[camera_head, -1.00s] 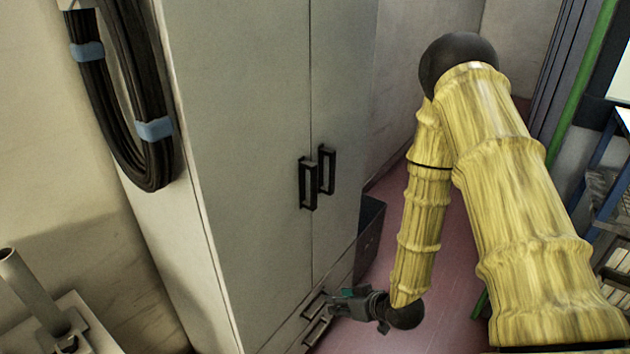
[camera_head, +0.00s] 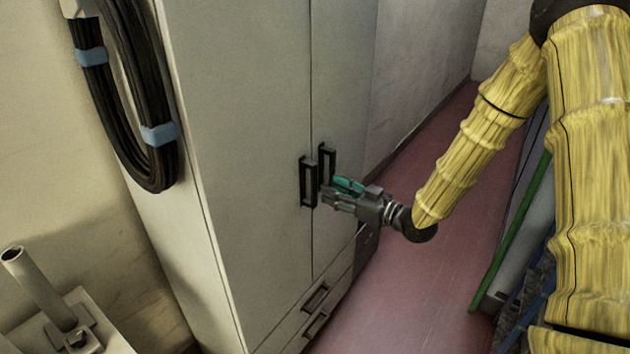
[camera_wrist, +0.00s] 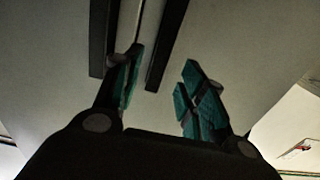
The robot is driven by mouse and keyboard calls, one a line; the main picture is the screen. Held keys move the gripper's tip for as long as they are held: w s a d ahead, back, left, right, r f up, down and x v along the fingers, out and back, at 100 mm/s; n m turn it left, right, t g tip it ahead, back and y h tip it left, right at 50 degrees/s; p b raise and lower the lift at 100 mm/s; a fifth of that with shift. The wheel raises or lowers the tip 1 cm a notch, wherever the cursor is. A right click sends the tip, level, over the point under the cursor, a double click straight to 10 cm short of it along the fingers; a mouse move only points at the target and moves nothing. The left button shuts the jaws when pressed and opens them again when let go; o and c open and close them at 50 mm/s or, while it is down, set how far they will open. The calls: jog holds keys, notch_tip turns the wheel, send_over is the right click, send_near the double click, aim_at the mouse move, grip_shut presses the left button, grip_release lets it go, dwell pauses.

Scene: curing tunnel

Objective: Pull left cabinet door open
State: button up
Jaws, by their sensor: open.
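The tall grey cabinet has a left door (camera_head: 240,150) and a right door (camera_head: 340,110), both closed. The left door's black handle (camera_head: 308,182) stands upright beside the right door's handle (camera_head: 327,158). My gripper (camera_head: 334,191) is open and empty at handle height, its fingers pointing left at the lower ends of the handles. It partly hides the right handle. In the wrist view, my gripper (camera_wrist: 163,85) has its teal-padded fingers spread, with two dark handle bars beyond them. One bar lines up with the gap between the fingers. I cannot tell whether anything touches.
Drawers with dark handles (camera_head: 315,299) lie below the doors. A black cable coil (camera_head: 125,90) hangs on the cabinet's left side. A grey pipe on a base (camera_head: 40,290) stands at lower left. Reddish floor (camera_head: 430,290) is open right of the cabinet.

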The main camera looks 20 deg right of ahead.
aim_at(316, 183)
jog(key=shift+p+x, duration=0.7)
jog(key=shift+x, duration=2.85)
grip_shut()
